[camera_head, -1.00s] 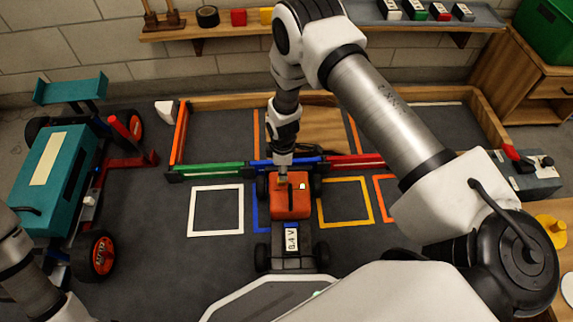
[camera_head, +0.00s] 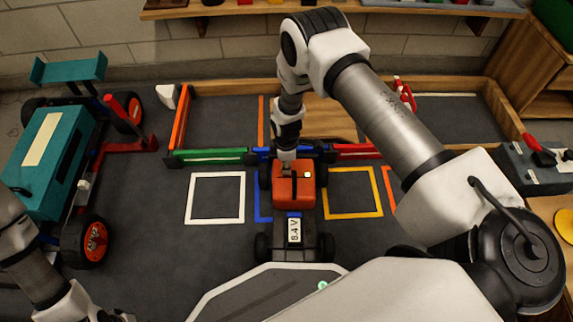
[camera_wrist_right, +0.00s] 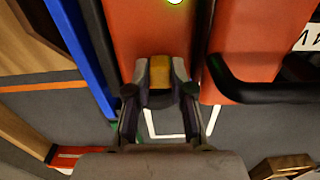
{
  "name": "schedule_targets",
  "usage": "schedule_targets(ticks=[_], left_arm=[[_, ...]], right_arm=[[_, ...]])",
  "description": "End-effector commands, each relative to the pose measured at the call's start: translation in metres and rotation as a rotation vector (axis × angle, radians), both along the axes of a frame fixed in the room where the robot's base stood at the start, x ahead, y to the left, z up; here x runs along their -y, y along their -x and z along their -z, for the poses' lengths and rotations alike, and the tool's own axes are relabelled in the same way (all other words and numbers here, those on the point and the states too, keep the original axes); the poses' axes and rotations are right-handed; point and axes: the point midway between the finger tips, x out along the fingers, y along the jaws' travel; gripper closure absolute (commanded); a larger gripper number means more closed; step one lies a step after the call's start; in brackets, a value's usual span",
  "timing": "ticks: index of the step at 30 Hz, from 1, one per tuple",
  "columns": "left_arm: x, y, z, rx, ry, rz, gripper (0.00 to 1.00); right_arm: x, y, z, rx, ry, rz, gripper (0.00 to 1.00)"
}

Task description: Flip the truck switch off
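The truck (camera_head: 306,196) has an orange-red body and a black rear bed with an "8.4 V" label (camera_head: 295,230). It stands on the dark floor at the middle of the head view. My right gripper (camera_head: 286,156) points down at the truck's far left part. In the wrist view its fingertips (camera_wrist_right: 160,72) are close together against the orange body, with a yellowish patch between them. I cannot make out the switch. My left gripper (camera_head: 100,314) is partly cut off at bottom left.
A large teal car (camera_head: 48,160) stands at the left. Low coloured barriers (camera_head: 212,155) lie just beyond the truck. White (camera_head: 216,222) and yellow (camera_head: 352,214) squares mark bare floor either side. A grey box with a red lever (camera_head: 535,165) stands at the right.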

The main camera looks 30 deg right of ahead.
Motion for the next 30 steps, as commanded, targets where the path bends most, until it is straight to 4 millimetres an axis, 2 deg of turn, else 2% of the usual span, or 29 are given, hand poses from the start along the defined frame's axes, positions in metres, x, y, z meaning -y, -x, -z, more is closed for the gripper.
schedule_targets(ticks=[5, 12, 20, 21, 30], left_arm=[[0.000, 0.000, 0.001, 0.000, 0.000, 0.000, 0.60], [0.000, 0.000, 0.013, 0.001, 0.000, -0.002, 0.60], [0.000, 0.000, 0.011, 0.001, 0.000, -0.002, 0.60], [0.000, 0.000, 0.011, 0.001, 0.000, -0.002, 0.60], [0.000, 0.000, 0.011, 0.001, 0.000, -0.002, 0.60]], right_arm=[[0.000, -0.001, 0.001, 0.000, 0.000, 0.000, 1.00], [0.013, -0.024, 0.002, 0.004, 0.000, 0.002, 1.00], [0.013, -0.024, 0.000, -0.001, 0.000, 0.001, 1.00], [0.013, -0.024, 0.000, -0.001, 0.000, 0.001, 0.67], [0.013, -0.025, 0.000, 0.000, 0.000, 0.000, 0.67]])
